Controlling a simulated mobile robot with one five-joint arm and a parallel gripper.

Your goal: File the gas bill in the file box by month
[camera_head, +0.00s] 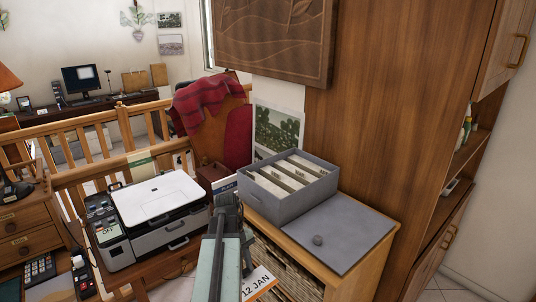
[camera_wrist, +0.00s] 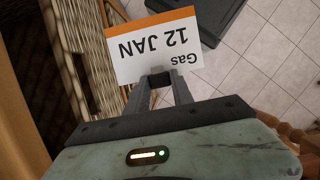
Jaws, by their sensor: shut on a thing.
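The gas bill (camera_wrist: 155,45) is a white card with an orange band, reading "Gas 12 JAN". It is upside down in the wrist view. My gripper (camera_wrist: 162,78) is shut on its edge. In the head view the bill (camera_head: 259,284) shows at the bottom, partly behind my gripper (camera_head: 247,268). The grey file box (camera_head: 270,204) stands open on a wooden cabinet, above and right of the bill in the head view. It has several upright dividers with cream tabs; their labels are too small to read. Its grey lid (camera_head: 345,232) lies flat beside it.
A white printer (camera_head: 157,196) stands on a desk to the left. The cabinet has woven basket fronts (camera_head: 275,262). A tall wooden cupboard (camera_head: 345,120) rises behind the file box. A wooden railing (camera_head: 95,155) runs behind the printer. Tiled floor (camera_wrist: 255,45) shows below the bill.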

